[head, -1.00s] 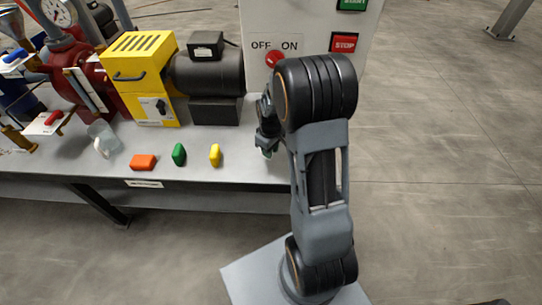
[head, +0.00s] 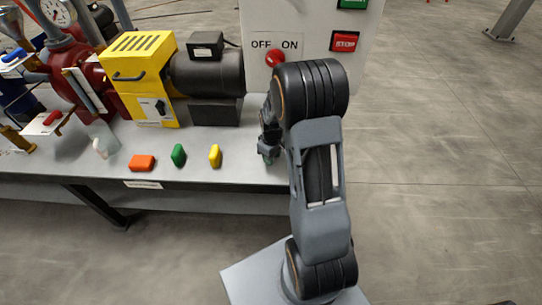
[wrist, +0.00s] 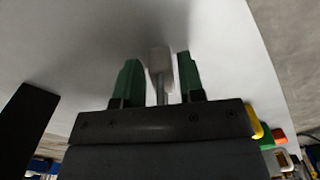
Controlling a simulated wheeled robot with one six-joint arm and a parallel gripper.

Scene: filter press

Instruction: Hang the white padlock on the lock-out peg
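The white padlock (wrist: 160,60) shows in the wrist view between my two green fingertips, its grey shackle (wrist: 162,92) toward my palm. My gripper (wrist: 160,82) is open around it, with a narrow gap on each side. In the head view my gripper (head: 268,153) is low at the bench's right end, right of the yellow padlock (head: 215,156); the white padlock is hidden or too small to tell there. I cannot pick out the lock-out peg in either view.
A green padlock (head: 178,155) and an orange padlock (head: 142,162) lie left of the yellow one on the grey bench (head: 230,174). Behind are a yellow-housed machine (head: 140,75), a black motor (head: 210,75) and a white panel (head: 310,20) with a red OFF/ON knob (head: 275,59).

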